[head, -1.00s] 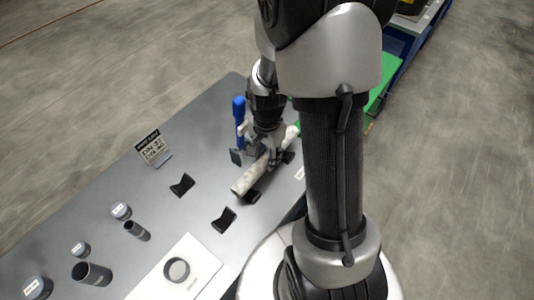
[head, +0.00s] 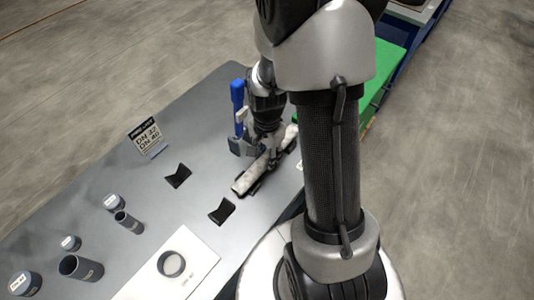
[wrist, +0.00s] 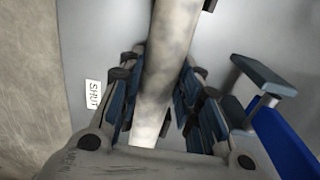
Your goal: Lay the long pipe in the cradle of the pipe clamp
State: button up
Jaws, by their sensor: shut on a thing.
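The long pipe (head: 246,180) is pale, mottled grey-white, and lies slanted at the table's far right. Dark cradle supports show close along its side. My gripper (head: 270,158) points down over the pipe and is shut on its middle. In the wrist view the pipe (wrist: 166,62) runs up the picture between my fingers (wrist: 152,112). The pipe clamp has an upright blue handle (head: 238,97), just left of my gripper; the handle also shows in the wrist view (wrist: 283,140) beside a grey flat arm. My gripper hides much of the cradle, so full seating cannot be told.
Two black V-blocks (head: 178,176) (head: 222,211) stand free on the grey table (head: 205,120). Short pipe pieces (head: 80,268) and labelled caps stand at the left. A white sheet with a ring (head: 171,264) lies in front. A sign (head: 146,136) stands behind. A "SHUT" label (wrist: 93,94) is near the pipe.

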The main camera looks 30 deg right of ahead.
jog(key=o, duration=1.2)
notch_tip(320, 180, up, 12)
dwell(0.4)
